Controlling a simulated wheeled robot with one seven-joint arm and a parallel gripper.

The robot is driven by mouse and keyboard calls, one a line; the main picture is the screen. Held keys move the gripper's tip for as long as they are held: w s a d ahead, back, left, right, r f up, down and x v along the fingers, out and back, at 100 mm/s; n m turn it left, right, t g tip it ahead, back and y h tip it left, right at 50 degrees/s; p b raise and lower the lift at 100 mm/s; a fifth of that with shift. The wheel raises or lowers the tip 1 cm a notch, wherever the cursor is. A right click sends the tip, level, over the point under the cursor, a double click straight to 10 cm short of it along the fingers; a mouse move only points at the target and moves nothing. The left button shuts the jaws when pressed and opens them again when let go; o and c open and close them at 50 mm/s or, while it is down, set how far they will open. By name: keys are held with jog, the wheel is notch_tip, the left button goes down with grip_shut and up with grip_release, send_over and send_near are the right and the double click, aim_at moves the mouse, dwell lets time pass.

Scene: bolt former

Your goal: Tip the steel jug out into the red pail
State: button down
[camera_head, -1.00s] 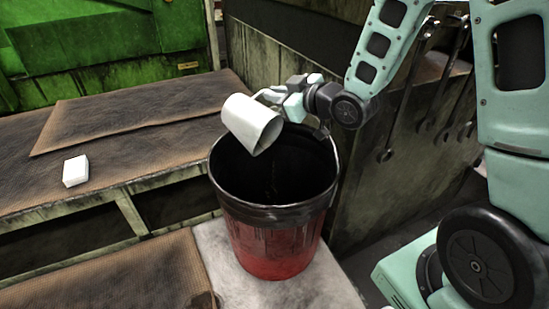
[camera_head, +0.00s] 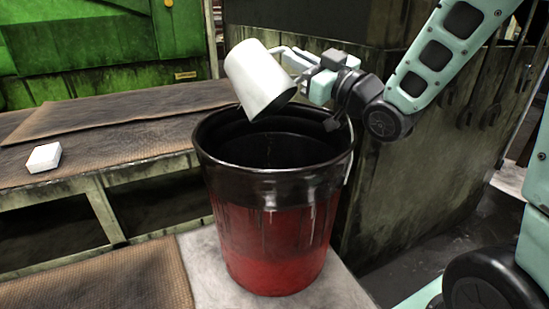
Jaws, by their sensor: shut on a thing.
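The steel jug (camera_head: 258,80) looks pale and plain. It is tilted, its lower end pointing down and to the right, over the back part of the red pail's opening. My gripper (camera_head: 296,68) is shut on the jug at its right side. The red pail (camera_head: 272,245) stands upright, with a black, stained upper band and a dark inside. Its near inner wall and bottom are hidden. The inside of the jug does not show, and I see no contents falling from it.
The pail stands on a pale slab (camera_head: 200,262). A bench with brown matting (camera_head: 125,135) lies to the left, with a small white block (camera_head: 44,158) on it. A green machine (camera_head: 90,45) stands behind. A grimy dark cabinet (camera_head: 400,190) is close on the pail's right.

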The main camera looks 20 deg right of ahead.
jog(key=shift+s+d+f+t+b, duration=0.15)
jog(key=shift+s+f+t+b, duration=0.2)
jog(key=shift+f+b, duration=0.35)
jog(key=shift+s+d+r+t+b, duration=0.15)
jog(key=shift+r+t+b, duration=0.1)
jog(key=shift+r+b, duration=0.25)
jog(key=b, duration=0.1)
jog(key=s+r+t+y+b, duration=0.1)
jog(key=b, duration=0.1)
jog(key=shift+s+d+m+t+b, duration=0.1)
jog(key=shift+d+m+t+b, duration=0.15)
jog(key=shift+m+t+b, duration=0.05)
jog(key=shift+r, duration=0.15)
